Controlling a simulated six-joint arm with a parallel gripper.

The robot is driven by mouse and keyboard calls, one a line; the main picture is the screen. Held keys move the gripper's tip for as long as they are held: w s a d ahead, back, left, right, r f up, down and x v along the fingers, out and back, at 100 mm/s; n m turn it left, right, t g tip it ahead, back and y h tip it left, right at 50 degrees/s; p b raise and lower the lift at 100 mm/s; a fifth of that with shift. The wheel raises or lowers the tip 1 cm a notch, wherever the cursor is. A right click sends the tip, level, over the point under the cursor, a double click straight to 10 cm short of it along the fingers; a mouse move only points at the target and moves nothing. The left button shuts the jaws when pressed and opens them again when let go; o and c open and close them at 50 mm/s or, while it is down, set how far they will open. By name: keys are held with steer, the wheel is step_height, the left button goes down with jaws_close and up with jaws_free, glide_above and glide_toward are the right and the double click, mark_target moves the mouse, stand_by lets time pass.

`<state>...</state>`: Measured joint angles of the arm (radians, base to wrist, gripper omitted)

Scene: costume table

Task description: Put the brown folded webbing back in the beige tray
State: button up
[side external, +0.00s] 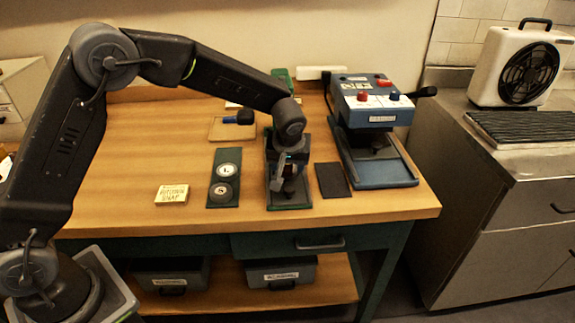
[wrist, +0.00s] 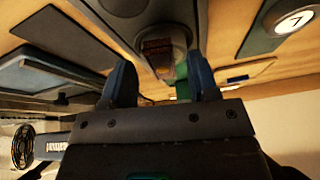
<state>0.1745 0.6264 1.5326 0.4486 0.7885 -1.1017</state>
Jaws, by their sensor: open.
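The brown folded webbing (wrist: 158,56) shows in the wrist view as a small ribbed brown block at a dark grey-green stand. In the side view I cannot pick it out; my gripper covers that spot. The beige tray (side external: 218,133) lies flat toward the back of the table, left of my gripper, and also shows in the wrist view (wrist: 245,72). My gripper (side external: 287,187) points down over the green-based stand (side external: 290,207). In the wrist view its two blue fingers (wrist: 162,82) are apart, with the webbing ahead between them. Nothing shows held.
A blue-handled tool (side external: 238,118) is at the tray. A green board (side external: 212,201) with two round discs lies left of the stand. A dark pad (side external: 332,180) and a blue press (side external: 372,172) are to the right. A small cream box (side external: 172,194) lies front left.

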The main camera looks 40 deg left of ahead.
steer(key=v, duration=1.2)
steer(key=s+a+r+m+h, duration=0.1)
steer(key=s+a+r+m, duration=0.1)
steer(key=s, duration=0.8)
steer(key=s+a+r+m+t+h, duration=0.1)
steer(key=s+a+r+m, duration=0.2)
steer(key=s, duration=0.7)
step_height(320, 180, up, 3)
steer(key=shift+a+f, duration=0.2)
steer(key=shift+a, duration=0.4)
steer(key=shift+o, duration=0.2)
steer(key=s+f+m+t+h, duration=0.1)
steer(key=s+f+m, duration=0.1)
steer(key=s, duration=0.5)
steer(key=shift+a+f, duration=0.15)
steer(key=shift+a, duration=0.05)
steer(key=shift+o, duration=0.3)
steer(key=shift+s+f, duration=0.15)
steer(key=shift+s, duration=0.15)
